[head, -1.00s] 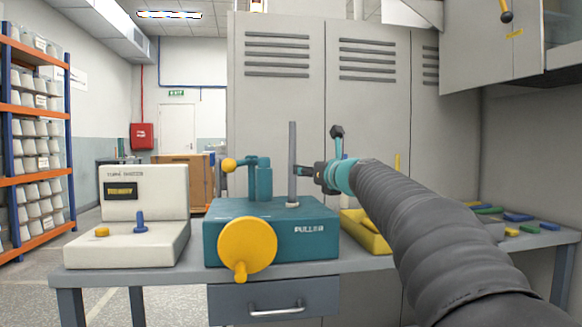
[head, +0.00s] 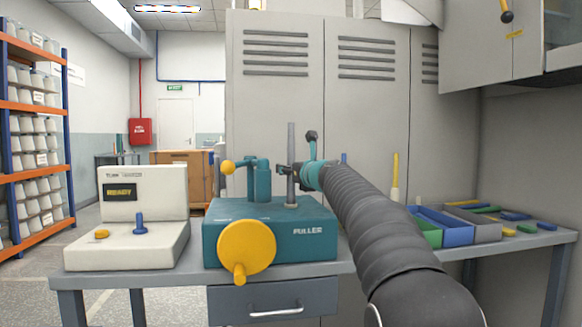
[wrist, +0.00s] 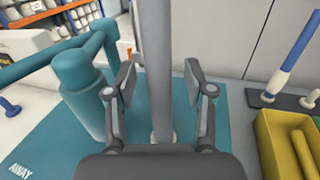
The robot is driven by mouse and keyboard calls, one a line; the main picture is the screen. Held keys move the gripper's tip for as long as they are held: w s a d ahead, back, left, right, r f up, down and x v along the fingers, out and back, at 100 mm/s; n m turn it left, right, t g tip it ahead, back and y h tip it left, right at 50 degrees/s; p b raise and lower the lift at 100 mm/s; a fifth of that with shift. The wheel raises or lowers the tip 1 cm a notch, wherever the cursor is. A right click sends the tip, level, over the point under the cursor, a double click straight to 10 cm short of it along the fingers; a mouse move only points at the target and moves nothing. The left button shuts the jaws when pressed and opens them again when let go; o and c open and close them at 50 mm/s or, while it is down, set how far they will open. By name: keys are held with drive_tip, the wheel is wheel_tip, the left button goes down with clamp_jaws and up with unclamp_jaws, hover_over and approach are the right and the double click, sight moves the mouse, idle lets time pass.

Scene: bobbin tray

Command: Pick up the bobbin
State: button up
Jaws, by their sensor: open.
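An upright grey rod (head: 291,145) with a slightly flared foot stands on top of the teal puller machine (head: 300,245); I take it for the bobbin, though no label confirms this. In the wrist view the grey rod (wrist: 155,70) rises between the two fingers of my gripper (wrist: 160,85). The fingers are open, one on each side, with gaps showing. In the head view my gripper (head: 288,173) reaches the rod from the right at about mid-height or below. The rod's top is outside the wrist view.
A teal post with an arm (wrist: 85,85) stands close left of my gripper. A yellow crank wheel (head: 246,247) is on the machine's front. A white tester (head: 135,245) with a blue peg (head: 140,224) stands left. Blue (head: 460,235) and grey (head: 488,230) trays lie right.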

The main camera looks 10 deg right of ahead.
clamp_jaws()
drive_tip(key=shift+r, duration=0.15)
